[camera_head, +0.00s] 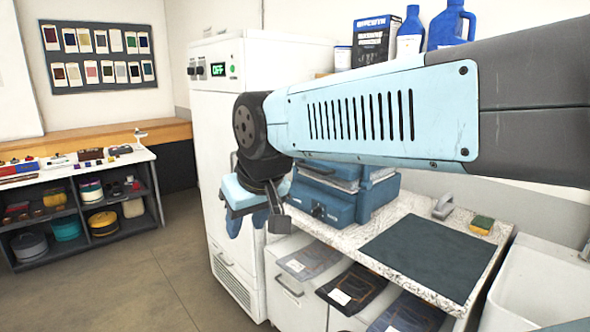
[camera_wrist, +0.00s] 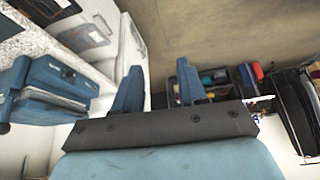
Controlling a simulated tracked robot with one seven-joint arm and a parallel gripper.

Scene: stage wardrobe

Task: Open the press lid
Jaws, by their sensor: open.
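The blue press (camera_head: 340,207) stands on the speckled counter, partly hidden behind my arm. It has a blue upper part and a blue lower part with a pale layer between them. The lid looks down, but my arm hides much of its top. The press also shows at the left of the wrist view (camera_wrist: 45,95), outside my fingers. My gripper (camera_head: 256,224) is open and empty, in front and to the left of the press, apart from it. In the wrist view, its two blue fingers (camera_wrist: 160,88) stand wide apart with floor between them.
A dark mat (camera_head: 425,258), a grey iron-like thing (camera_head: 443,206) and a sponge (camera_head: 481,225) lie on the counter right of the press. A tall white cabinet (camera_head: 213,130) stands close behind my gripper. Blue bottles (camera_head: 450,25) stand above. The floor (camera_head: 140,270) at left is clear.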

